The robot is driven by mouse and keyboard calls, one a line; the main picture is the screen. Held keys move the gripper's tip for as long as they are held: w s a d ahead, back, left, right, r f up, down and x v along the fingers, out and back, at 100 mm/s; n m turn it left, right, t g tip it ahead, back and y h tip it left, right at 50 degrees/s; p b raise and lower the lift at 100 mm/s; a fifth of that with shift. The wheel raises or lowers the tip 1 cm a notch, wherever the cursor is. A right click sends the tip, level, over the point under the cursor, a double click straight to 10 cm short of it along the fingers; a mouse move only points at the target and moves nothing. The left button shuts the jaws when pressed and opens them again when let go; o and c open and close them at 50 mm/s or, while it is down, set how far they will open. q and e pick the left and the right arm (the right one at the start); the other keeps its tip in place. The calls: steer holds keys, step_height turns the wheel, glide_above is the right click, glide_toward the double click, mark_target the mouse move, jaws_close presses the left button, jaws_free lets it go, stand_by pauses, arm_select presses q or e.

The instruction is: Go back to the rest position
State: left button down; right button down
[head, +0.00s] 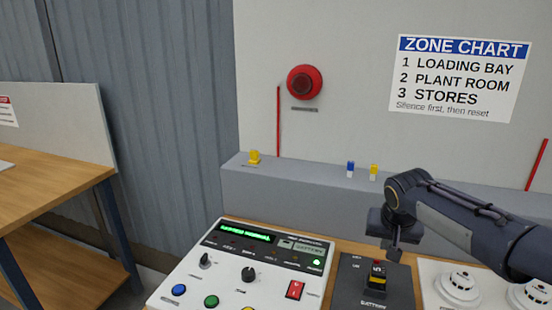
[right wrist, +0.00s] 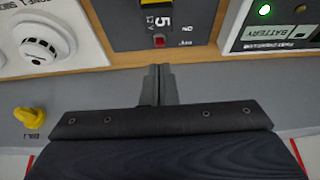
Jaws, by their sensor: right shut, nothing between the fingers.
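My right gripper (head: 395,252) hangs from its arm, which comes in from the right, over the back of the bench. It is shut and empty, and its closed fingers also show in the right wrist view (right wrist: 161,72). The dark battery box (head: 350,285) with its red and yellow part stands just below and in front of the gripper; the fingers look apart from it. In the right wrist view, the box (right wrist: 125,32) is beyond the fingertips, with a red switch. My left gripper is not in view.
The white control panel (head: 215,262) with a green-lit display is left of the box. White detectors (head: 458,284) are to the right. A grey ledge (head: 300,188) with small yellow and blue pieces runs behind. A wooden workbench (head: 50,193) stands left.

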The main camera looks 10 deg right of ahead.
steer(key=s+a+f+n+y, duration=0.1)
steer(key=s+a+y, duration=0.1)
steer(key=s, duration=0.7)
steer(key=s+a+f+n+t+y, duration=0.1)
steer(key=s+a+f, duration=0.1)
steer(key=s+a, duration=0.3)
steer(key=s+a+f+n+y+p, duration=0.1)
steer(key=s+a, duration=0.3)
steer(key=s, duration=0.9)
steer(key=shift+s+f+y, duration=0.3)
steer(key=shift+f+y, duration=0.1)
steer(key=shift+y, duration=0.4)
steer(key=shift+a, duration=0.1)
